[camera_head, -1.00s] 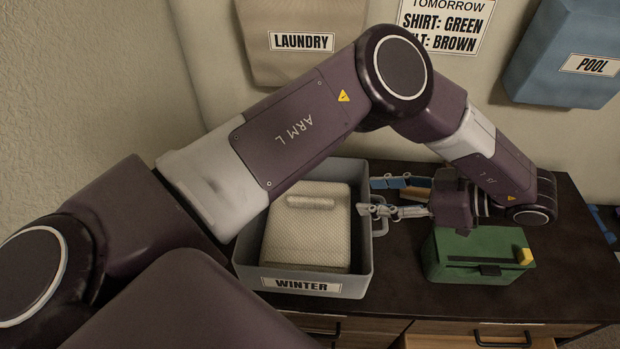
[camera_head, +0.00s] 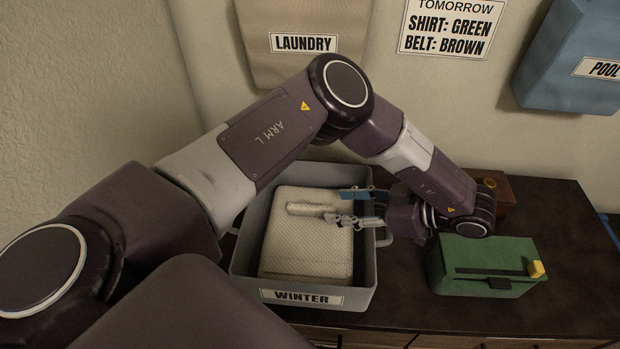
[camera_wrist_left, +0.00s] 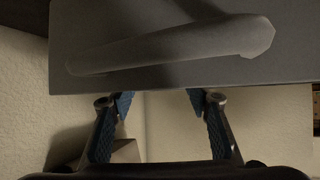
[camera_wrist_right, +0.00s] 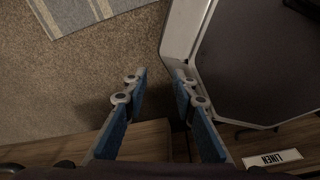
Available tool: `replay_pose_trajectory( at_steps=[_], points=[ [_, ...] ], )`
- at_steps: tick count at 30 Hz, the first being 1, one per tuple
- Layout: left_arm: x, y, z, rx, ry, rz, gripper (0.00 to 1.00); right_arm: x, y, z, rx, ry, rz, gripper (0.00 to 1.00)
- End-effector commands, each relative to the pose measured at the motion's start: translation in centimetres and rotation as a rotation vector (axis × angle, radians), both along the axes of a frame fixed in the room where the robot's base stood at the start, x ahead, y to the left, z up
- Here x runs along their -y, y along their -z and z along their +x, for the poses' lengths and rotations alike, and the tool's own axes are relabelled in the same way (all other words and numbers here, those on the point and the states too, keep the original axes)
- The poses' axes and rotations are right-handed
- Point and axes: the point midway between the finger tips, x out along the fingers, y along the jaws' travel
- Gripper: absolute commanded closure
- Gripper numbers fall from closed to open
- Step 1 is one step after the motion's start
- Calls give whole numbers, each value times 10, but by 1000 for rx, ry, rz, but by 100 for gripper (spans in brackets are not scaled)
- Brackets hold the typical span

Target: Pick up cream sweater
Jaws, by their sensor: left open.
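The cream sweater (camera_head: 300,252) lies folded in the grey bin labelled WINTER (camera_head: 360,298), with a small roll or fold on its top. My left gripper (camera_head: 337,206) is open and empty, its fingers reaching from the right over the bin's right rim near the sweater's upper right edge. I cannot tell its height above the sweater. The left wrist view shows the open fingers (camera_wrist_left: 160,98) beside the bin's grey wall and handle (camera_wrist_left: 175,45); the sweater is not clear there. My right gripper (camera_wrist_right: 161,80) is open and empty in the right wrist view, away from the sweater.
A green box (camera_head: 485,265) with a yellow catch stands right of the bin. A brown box (camera_head: 507,190) is behind my left wrist. Laundry (camera_head: 290,30) and pool (camera_head: 570,60) bags hang on the wall. The dark top's right side is clear. A LINEN label (camera_wrist_right: 272,160) shows below my right gripper.

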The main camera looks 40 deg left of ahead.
Motion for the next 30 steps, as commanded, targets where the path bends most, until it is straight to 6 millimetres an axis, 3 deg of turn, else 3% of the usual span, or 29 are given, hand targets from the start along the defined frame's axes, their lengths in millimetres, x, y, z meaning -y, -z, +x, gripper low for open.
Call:
replay_pose_trajectory(
  at_steps=[3, 7, 16, 28, 30],
  points=[
    [-17, 8, -7, -6, -5, 0, 55, 0, -12, 1, 2, 0, 0, 75],
    [-30, 17, -8, -2, -2, 0, 55, 0, -12, 2, 2, 0, 0, 75],
    [-33, 20, -8, -1, 0, 0, 55, -4, -12, 2, 3, 1, 4, 75],
    [-33, 20, -8, -1, 0, 1, 100, -4, -12, 3, 4, 1, 5, 75],
    [-33, 20, -8, -1, 0, 1, 100, -4, -12, 3, 4, 1, 5, 75]
  ],
)
